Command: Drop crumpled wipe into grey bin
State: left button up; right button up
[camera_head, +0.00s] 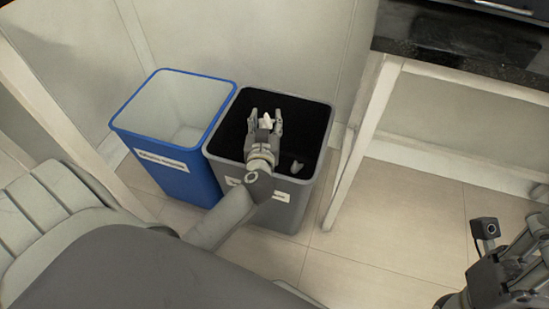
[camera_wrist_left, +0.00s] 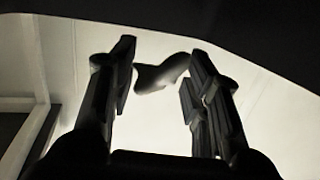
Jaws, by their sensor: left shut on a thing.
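The grey bin (camera_head: 223,165) stands on the floor with a dark inside and a label on its front. My left gripper (camera_head: 265,122) is over the bin's opening, its arm crossing the front rim. It is shut on the crumpled wipe (camera_head: 266,121), a small white lump between the fingers. In the left wrist view the wipe (camera_wrist_left: 163,72) is a dark shape between the fingertips (camera_wrist_left: 160,75). My right gripper (camera_head: 520,260) is at the lower right, partly cut off by the frame, away from the bins; its opening is unclear.
A blue bin (camera_head: 160,176) with a pale inside stands just left of the grey bin. A small pale piece (camera_head: 296,167) shows inside the grey bin. A black-topped table (camera_head: 460,45) with white legs is at the right. Walls stand behind the bins.

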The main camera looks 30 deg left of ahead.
pick_arm(q)
jog(key=o, duration=0.8)
notch_tip(320, 180, up, 10)
dwell(0.4)
dwell(0.4)
